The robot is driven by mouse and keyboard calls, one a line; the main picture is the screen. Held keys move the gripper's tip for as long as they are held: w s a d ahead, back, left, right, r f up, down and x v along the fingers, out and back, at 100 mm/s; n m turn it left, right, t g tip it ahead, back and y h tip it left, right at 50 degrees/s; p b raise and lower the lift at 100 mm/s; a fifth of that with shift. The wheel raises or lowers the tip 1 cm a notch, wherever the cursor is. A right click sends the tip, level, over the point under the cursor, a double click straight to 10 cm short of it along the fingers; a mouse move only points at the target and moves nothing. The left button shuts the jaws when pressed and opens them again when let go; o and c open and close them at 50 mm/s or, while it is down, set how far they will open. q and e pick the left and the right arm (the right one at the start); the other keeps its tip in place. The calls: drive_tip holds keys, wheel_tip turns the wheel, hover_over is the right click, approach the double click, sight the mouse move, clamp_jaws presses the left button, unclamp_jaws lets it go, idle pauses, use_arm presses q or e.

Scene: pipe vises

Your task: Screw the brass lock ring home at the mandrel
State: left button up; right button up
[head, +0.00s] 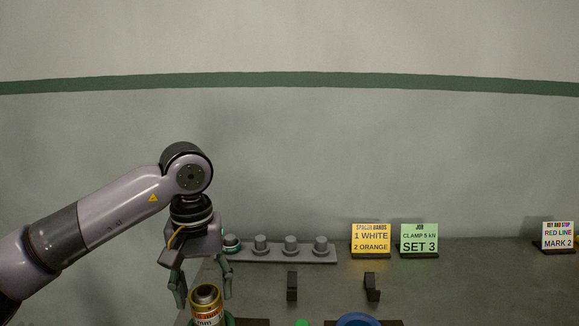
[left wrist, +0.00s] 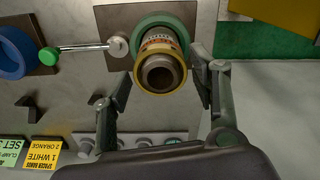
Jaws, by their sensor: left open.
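The mandrel (head: 206,292) stands upright at the bottom of the head view, with a dark hollow top. It shows end-on in the left wrist view (left wrist: 160,75). The brass lock ring (left wrist: 178,49) sits around it, above a green collar (left wrist: 139,32). A printed label with white and orange-red bands shows on the mandrel; its lower part is cut off in the head view. My left gripper (head: 202,296) points down over the mandrel, open, with one finger on each side. I cannot tell whether either finger touches the ring. My right gripper is in neither view.
Behind is a grey rack (head: 280,254) with several pegs. Two dark blocks (head: 292,286) stand right of the mandrel. A blue ring (head: 358,320) and a green knob (left wrist: 48,56) on a rod are nearby. Yellow (head: 371,239), green (head: 419,239) and white (head: 558,236) signs stand at the back.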

use_arm(q)
drive_tip(key=n, duration=0.4)
drive_tip(key=shift+n, duration=0.3)
drive_tip(key=n, duration=0.5)
drive_tip(key=shift+n, duration=0.4)
clamp_jaws()
idle(0.3)
drive_tip(key=m, duration=0.8)
